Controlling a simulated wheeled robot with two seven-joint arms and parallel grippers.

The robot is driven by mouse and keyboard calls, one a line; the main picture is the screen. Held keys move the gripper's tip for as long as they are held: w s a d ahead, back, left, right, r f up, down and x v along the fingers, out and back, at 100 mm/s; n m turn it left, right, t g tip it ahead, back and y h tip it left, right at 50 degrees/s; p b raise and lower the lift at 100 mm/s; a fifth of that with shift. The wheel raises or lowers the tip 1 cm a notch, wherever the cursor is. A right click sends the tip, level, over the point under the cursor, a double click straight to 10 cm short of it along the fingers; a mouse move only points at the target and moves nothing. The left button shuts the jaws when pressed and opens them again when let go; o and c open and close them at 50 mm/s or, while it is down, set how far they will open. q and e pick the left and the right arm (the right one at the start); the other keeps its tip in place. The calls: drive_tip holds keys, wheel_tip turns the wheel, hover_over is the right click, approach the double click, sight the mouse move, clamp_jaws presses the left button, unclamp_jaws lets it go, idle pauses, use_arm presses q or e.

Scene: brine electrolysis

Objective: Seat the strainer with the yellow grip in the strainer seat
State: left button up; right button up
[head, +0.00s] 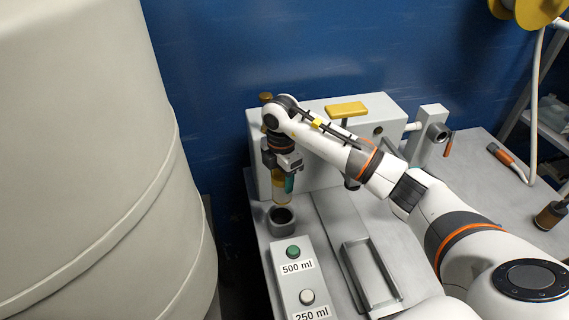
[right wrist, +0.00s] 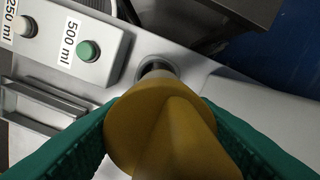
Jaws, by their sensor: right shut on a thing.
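The strainer's yellow grip (right wrist: 165,125) is between the green fingers of my right gripper (right wrist: 160,140), which is shut on it. In the head view my right gripper (head: 283,180) points down, with the strainer (head: 279,188) upright and partly hidden by a finger. A round grey cup with a dark hole, which looks like the strainer seat (head: 281,219), stands just below. In the right wrist view the seat's rim (right wrist: 150,62) shows beyond the grip, which hides much of the opening. I cannot tell whether the strainer's lower end touches the seat. My left gripper is out of view.
A panel with a green 500 ml button (head: 293,252) and a white 250 ml button (head: 307,297) lies in front of the seat. A grey housing (head: 390,115) with a yellow handle (head: 346,109) stands behind. A large pale tank (head: 90,160) fills the left.

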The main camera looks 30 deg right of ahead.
sight(281, 193)
drive_tip(key=shift+r, duration=0.15)
drive_tip(key=shift+s+a+r, duration=0.3)
drive_tip(key=shift+s+a, duration=0.1)
drive_tip(key=shift+s, duration=0.05)
drive_tip(key=shift+w+d+f, duration=0.15)
drive_tip(key=shift+f, duration=0.4)
drive_tip(key=shift+f+b, duration=0.6)
drive_tip(key=shift+f, duration=0.4)
wheel_tip(281, 193, down, 2)
drive_tip(key=shift+f+b, duration=0.2)
drive_tip(key=shift+b, duration=0.7)
drive_tip(key=shift+f, duration=0.25)
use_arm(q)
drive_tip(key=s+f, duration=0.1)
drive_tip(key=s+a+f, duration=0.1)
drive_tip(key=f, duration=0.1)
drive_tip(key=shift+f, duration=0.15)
